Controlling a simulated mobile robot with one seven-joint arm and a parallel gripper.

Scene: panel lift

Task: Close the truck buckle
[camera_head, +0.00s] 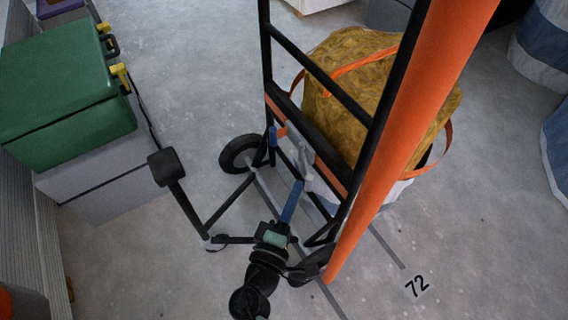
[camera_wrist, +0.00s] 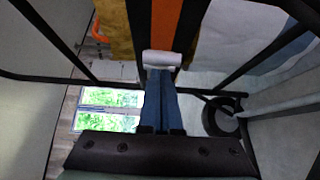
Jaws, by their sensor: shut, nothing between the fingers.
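The truck is an upright black hand truck (camera_head: 318,68), with a wheel (camera_head: 240,154) on its left. Across its lower frame is an orange and black strap; the strap (camera_wrist: 178,25) also shows in the wrist view. A pale grey-white piece, seemingly the buckle's lever (camera_head: 306,160), sits at the strap; its pale bar (camera_wrist: 162,58) crosses the strap in the wrist view. My gripper (camera_head: 296,187) has blue fingers, shut and empty. In the wrist view the fingertips (camera_wrist: 159,74) are just below the bar; I cannot tell whether they touch it.
A tan bag (camera_head: 350,100) with orange handles stands behind the frame. A long orange bar (camera_head: 400,140) slants along the right. A green box (camera_head: 65,90) rests on a grey box (camera_head: 95,175) at left. Concrete floor (camera_head: 480,180) is open at right.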

